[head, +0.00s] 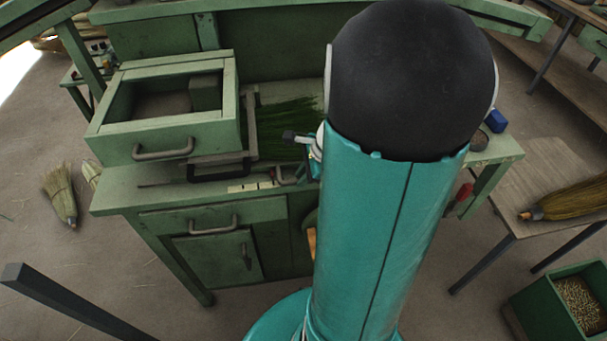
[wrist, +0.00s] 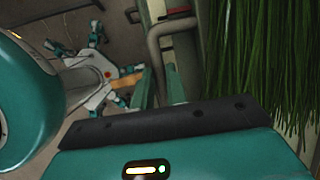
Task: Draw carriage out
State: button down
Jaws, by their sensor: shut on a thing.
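My gripper's fingers (wrist: 158,84) show in the wrist view, closed around a grey bent handle (wrist: 153,42). In the head view my arm hides most of the gripper. The grey handle (head: 288,178) shows there at the bench's front edge, just left of my arm. Behind it lies a bundle of long green bristles (head: 282,127), which also hangs at the right of the wrist view (wrist: 262,65). I cannot make out the carriage's full outline, as my arm covers the area behind and right of the handle.
A green open-topped box with a handle (head: 165,135) sits at the left of the green bench (head: 125,200). A drawer (head: 215,215) is below. A side table (head: 550,180) with a broom (head: 570,203) and a green bin (head: 575,300) stand to the right. A broom (head: 60,195) lies on the floor.

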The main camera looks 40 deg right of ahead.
jog(key=shift+s+d, duration=0.1)
jog(key=shift+d, duration=0.05)
jog(key=s+d, duration=1)
jog(key=d, duration=0.4)
jog(key=s+d, duration=1)
jog(key=d, duration=0.5)
jog(key=shift+s+d, duration=0.1)
jog(key=c, duration=1.4)
grip_release()
jog(key=shift+s+d, duration=0.1)
jog(key=v, duration=1.3)
jog(key=shift+r, duration=0.4)
